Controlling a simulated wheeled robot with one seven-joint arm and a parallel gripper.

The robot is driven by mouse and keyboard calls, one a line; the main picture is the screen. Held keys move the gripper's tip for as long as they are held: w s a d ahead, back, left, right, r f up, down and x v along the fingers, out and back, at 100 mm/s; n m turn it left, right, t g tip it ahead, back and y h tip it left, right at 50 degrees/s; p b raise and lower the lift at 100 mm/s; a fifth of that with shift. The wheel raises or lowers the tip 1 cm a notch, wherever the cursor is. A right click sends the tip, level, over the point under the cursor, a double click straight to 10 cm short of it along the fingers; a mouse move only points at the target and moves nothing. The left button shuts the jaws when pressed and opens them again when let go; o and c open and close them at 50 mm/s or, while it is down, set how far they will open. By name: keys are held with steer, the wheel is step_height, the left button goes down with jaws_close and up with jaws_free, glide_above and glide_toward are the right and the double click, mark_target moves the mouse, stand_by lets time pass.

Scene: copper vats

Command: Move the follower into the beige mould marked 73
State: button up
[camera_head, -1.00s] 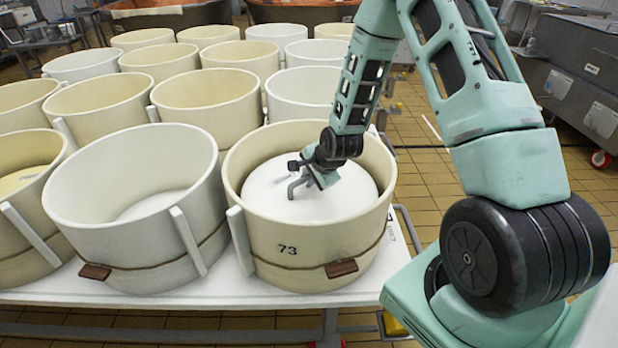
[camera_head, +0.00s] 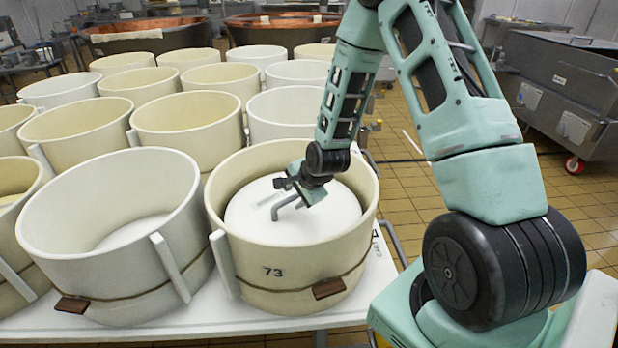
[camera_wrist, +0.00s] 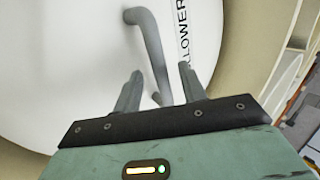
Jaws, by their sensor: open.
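The follower (camera_head: 315,222) is a white disc with a grey bar handle (camera_head: 287,207). It lies inside the beige mould marked 73 (camera_head: 290,275), below the rim, with the mould wall around it. My gripper (camera_head: 283,190) is over the disc beside the handle. In the wrist view the follower (camera_wrist: 70,60) fills much of the picture, with part of its lettering showing. The handle (camera_wrist: 150,45) runs down towards the space between the two open fingers (camera_wrist: 160,88). The fingers are apart and hold nothing. Part of the follower is hidden behind my arm and the mould's front wall.
A white mould (camera_head: 110,235) stands close to the left of mould 73. Several more white and beige moulds fill the table (camera_head: 210,325) behind and to the left. Copper vats (camera_head: 150,35) stand at the back. Tiled floor is open beyond the table's right edge.

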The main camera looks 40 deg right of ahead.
steer(key=v, duration=1.5)
steer(key=shift+w+r+p, duration=0.1)
steer(key=shift+p, duration=0.2)
steer(key=shift+a, duration=0.15)
steer(key=s+a+r+n+g+y+p, duration=0.1)
steer(key=s+a+r+n+g+p, duration=0.15)
steer(key=a+n, duration=0.6)
steer(key=s+a+r+n+g+p, duration=0.1)
steer(key=s+a+r+n, duration=0.3)
steer(key=s+a+n, duration=0.4)
steer(key=s+a+r+n+g+p, duration=0.1)
steer(key=s+a+r+n+g, duration=0.2)
steer(key=s+a+n, duration=0.6)
steer(key=shift+s+a+r+h, duration=0.3)
steer(key=shift+s+a+r, duration=0.05)
steer(key=shift+s+r, duration=0.45)
